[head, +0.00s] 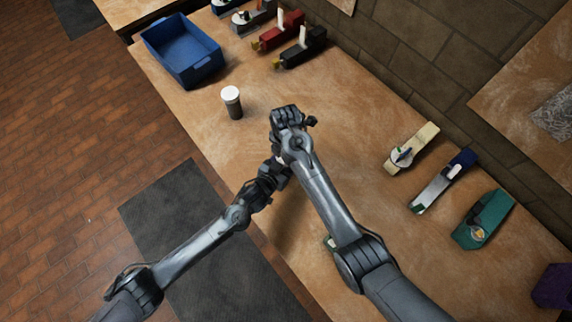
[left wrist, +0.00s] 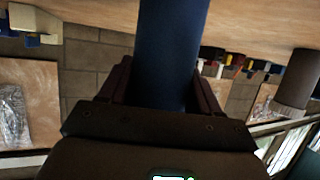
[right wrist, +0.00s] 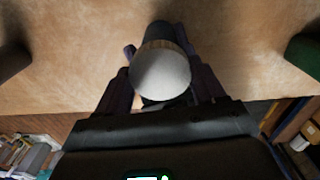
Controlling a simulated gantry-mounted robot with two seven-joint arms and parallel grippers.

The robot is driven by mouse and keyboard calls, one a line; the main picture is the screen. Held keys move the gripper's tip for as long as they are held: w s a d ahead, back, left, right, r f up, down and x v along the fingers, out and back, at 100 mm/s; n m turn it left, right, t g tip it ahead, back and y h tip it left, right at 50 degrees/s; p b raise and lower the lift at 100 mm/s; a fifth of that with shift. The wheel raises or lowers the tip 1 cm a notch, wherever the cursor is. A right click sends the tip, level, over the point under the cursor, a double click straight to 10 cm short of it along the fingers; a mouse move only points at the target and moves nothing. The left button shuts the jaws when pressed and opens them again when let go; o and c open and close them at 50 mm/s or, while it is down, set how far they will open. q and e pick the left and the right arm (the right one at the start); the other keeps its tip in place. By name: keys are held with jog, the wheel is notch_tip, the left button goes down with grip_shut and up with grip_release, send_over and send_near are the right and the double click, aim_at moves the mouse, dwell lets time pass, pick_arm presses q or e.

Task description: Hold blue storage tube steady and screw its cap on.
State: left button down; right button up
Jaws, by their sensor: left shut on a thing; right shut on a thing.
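The blue storage tube (left wrist: 170,50) stands between the fingers of my left gripper in the left wrist view. My left gripper (head: 280,172) is shut on it. The round white cap (right wrist: 160,76) is between the fingers of my right gripper in the right wrist view, its top facing the camera. My right gripper (head: 284,116) is shut on the cap. A dark cylindrical shape shows directly behind the cap; I cannot tell how far the cap is seated. In the head view, the arms and grippers hide both tube and cap.
A grey container with a white lid (head: 232,102) stands on the workbench (head: 185,105) left of my grippers. A blue bin (head: 182,52) is at the back left. Red and black tools (head: 290,42) line the back edge; cream, blue and green tools (head: 483,218) lie right.

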jog(key=m, duration=0.3)
jog(key=o, duration=1.2)
jog(key=shift+c, duration=0.2)
jog(key=shift+r, duration=2.25)
jog(key=shift+c, duration=0.4)
notch_tip(320, 180, up, 4)
jog(key=n, duration=0.6)
jog(key=shift+f, duration=0.25)
